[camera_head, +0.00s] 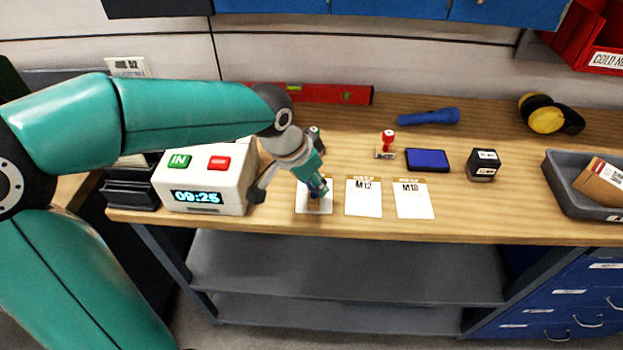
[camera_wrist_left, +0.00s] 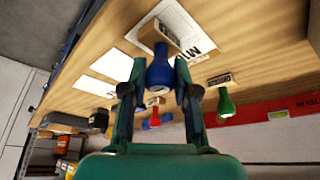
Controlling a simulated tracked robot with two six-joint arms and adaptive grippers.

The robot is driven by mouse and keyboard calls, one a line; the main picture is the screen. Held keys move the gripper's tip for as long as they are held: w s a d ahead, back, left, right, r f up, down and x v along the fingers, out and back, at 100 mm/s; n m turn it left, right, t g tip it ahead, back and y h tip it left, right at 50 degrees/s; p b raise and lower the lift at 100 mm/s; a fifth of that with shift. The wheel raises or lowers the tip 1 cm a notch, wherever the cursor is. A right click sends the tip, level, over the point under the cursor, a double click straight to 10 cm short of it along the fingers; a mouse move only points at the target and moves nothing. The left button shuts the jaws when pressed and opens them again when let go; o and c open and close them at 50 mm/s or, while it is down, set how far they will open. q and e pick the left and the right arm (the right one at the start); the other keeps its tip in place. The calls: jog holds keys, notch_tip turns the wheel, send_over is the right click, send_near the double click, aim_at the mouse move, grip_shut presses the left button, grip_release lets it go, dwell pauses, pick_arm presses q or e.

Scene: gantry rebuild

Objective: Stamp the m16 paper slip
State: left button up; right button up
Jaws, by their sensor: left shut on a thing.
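My left gripper (camera_head: 318,190) is shut on a blue-handled stamp (camera_wrist_left: 159,74), held over the leftmost white paper slip (camera_head: 303,206). In the left wrist view, the stamp's wooden base is over this slip (camera_wrist_left: 186,25); I cannot tell whether it touches. The slip's print begins "M1" and the rest is hidden. An M12 slip (camera_head: 363,200) and another slip (camera_head: 413,202) lie to its right. A red-handled stamp (camera_head: 388,139) stands behind them. A green-handled stamp (camera_wrist_left: 226,104) is partly hidden by my gripper in the head view. My right gripper is out of view.
A blue ink pad (camera_head: 428,160) and a small black box (camera_head: 484,164) sit right of the red stamp. A time clock (camera_head: 210,185) stands left of the slips. A red level (camera_head: 330,94), blue flashlight (camera_head: 430,116), earmuffs (camera_head: 550,115) and grey tray (camera_head: 566,190) lie around.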

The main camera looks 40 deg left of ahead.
pick_arm(q)
jog(key=shift+r+p, duration=2.4)
jog(key=shift+r, duration=1.05)
